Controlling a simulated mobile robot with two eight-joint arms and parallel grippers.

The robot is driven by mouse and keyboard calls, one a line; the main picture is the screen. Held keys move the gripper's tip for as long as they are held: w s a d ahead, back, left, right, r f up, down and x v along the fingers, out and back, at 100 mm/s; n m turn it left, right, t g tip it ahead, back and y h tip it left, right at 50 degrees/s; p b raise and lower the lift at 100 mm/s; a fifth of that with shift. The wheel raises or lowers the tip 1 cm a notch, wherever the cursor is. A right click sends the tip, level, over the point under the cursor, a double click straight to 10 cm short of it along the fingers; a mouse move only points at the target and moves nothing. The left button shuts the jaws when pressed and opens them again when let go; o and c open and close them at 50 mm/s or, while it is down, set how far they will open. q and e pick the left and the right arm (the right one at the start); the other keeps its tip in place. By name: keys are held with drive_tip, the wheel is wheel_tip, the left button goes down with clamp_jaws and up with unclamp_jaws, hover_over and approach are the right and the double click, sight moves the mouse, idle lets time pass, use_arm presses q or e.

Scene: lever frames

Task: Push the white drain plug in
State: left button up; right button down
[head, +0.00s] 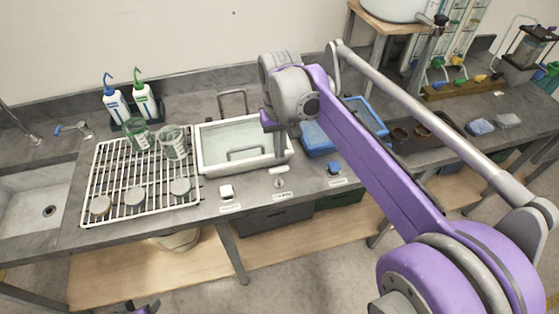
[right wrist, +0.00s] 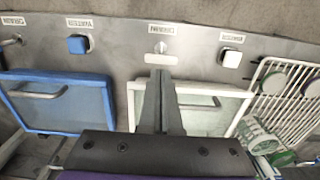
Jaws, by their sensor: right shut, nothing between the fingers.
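The white drain plug (head: 279,182) is a small pale piece at the bench's front strip, before the white basin (head: 206,165), by a printed label. In the right wrist view the plug (right wrist: 160,58) is a pale flat bar with a small grey pin beside it, just beyond my fingertips; how deep it sits I cannot tell. My right gripper (head: 279,152) is shut and empty, over the basin's right side near its front wall. Its fingers also show in the right wrist view (right wrist: 160,80), pointing toward the plug, seemingly apart from it.
A white square knob (head: 227,191) is left of the plug and a blue knob (head: 333,168) right of it, each by a label. A white wire rack (head: 120,171) with beakers and round lids stands left. A blue basin (head: 318,139) stands right.

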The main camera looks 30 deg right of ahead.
sight(279, 170)
drive_tip(key=shift+f, duration=2.4)
use_arm(q)
drive_tip(key=shift+f, duration=0.15)
use_arm(e)
wheel_tip(279, 170, down, 3)
drive_tip(key=shift+f+b, duration=0.15)
drive_tip(key=shift+b, duration=0.85)
drive_tip(key=shift+s+a+f, duration=0.1)
drive_tip(key=shift+s, duration=0.15)
use_arm(q)
drive_tip(key=shift+s+a+f, duration=0.1)
drive_tip(key=shift+s+f, duration=0.1)
drive_tip(key=shift+f, duration=0.3)
drive_tip(key=shift+s+f, duration=0.2)
drive_tip(key=shift+f, duration=0.3)
